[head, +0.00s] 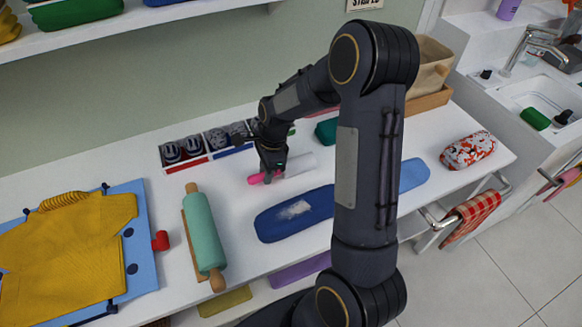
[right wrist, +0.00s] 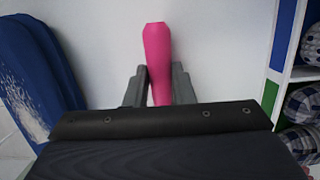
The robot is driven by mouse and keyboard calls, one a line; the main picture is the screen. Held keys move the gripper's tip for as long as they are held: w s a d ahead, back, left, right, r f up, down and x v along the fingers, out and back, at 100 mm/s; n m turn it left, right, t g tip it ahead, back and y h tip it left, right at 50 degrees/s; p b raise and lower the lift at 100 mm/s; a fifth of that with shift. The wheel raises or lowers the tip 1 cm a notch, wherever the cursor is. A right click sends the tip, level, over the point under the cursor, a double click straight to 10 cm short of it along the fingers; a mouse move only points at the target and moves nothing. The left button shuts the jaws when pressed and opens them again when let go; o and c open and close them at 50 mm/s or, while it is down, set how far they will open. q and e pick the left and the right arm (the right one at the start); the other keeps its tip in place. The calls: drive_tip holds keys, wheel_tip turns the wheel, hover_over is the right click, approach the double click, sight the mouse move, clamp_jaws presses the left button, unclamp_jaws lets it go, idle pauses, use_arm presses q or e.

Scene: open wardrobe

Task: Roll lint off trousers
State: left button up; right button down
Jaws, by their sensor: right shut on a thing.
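The folded dark blue trousers (head: 272,226) lie flat on the white table, with a pale patch of lint (head: 293,210) on top. My right gripper (head: 270,176) is shut on the pink handle of the lint roller (head: 256,179), behind the trousers. The white roller part (head: 301,165) points right; my gripper hides the middle. In the right wrist view the pink handle (right wrist: 157,45) stands between the fingers, and the linty trousers (right wrist: 38,75) are at the left, apart from it. My right arm covers part of the trousers' right side. My left gripper is not in view.
A green rolling pin (head: 203,232) and a yellow garment (head: 70,245) on a blue board lie to the left. A compartment tray (head: 185,150) stands behind. A light blue folded item (head: 414,174) and a red patterned pouch (head: 467,150) lie to the right.

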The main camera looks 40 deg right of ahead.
drive_tip(key=shift+r+p, duration=2.9)
drive_tip(key=shift+r, duration=0.65)
